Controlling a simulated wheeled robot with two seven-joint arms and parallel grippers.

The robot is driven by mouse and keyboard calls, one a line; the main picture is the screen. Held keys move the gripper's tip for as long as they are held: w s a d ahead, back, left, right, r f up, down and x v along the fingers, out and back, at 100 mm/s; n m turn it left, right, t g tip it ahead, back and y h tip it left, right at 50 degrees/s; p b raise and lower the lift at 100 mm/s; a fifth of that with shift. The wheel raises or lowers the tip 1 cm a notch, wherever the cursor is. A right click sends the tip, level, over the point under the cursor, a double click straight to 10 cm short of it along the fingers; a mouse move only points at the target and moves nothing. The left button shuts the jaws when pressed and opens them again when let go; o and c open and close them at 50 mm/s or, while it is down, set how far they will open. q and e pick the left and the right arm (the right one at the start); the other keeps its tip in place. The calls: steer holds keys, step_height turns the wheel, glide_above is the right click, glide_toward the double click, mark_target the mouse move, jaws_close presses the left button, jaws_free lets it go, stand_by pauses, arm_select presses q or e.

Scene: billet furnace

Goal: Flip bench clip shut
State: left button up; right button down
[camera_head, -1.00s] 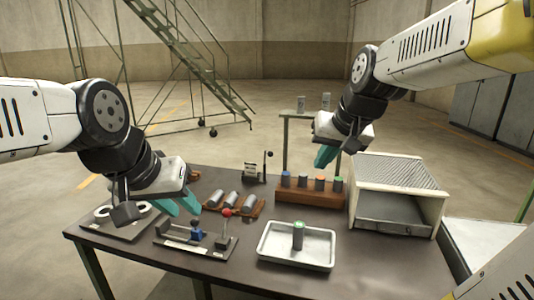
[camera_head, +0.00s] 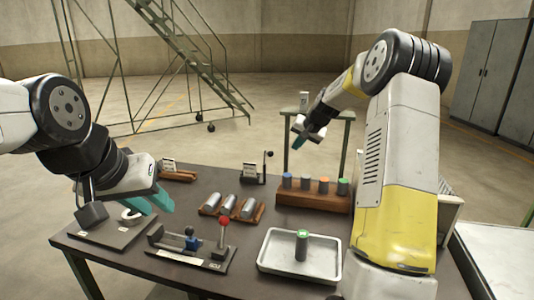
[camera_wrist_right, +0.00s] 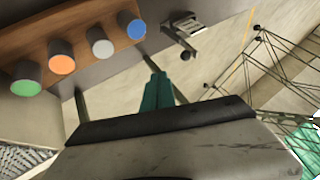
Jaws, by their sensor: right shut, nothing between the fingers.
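A dark fixture plate (camera_head: 192,256) lies at the front left of the table, carrying a small blue piece (camera_head: 191,240) and an upright lever with a red ball (camera_head: 224,222). A smaller stand with an upright black-knobbed lever (camera_head: 268,158) is at the table's back edge; I cannot tell which is the bench clip. My left gripper (camera_head: 158,201) hangs left of the fixture plate, apart from it; its finger gap is not clear. My right gripper (camera_head: 301,138) is beyond the table's back edge, above the rack. Its teal fingers (camera_wrist_right: 158,92) are together and empty in the right wrist view.
A wooden rack (camera_head: 300,199) holds several coloured-top cylinders. A white tray (camera_head: 270,265) holds one green-topped cylinder (camera_head: 302,245). A wooden cradle (camera_head: 209,211) holds grey cylinders. My right arm hides most of the box at the right.

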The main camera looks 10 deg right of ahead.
steer(key=shift+w+f, duration=0.1)
steer(key=shift+w, duration=0.1)
steer(key=w+a+f, duration=0.5)
steer(key=w+f, duration=0.2)
steer(key=w, duration=0.1)
steer(key=shift+a, duration=0.15)
stand_by(0.4)
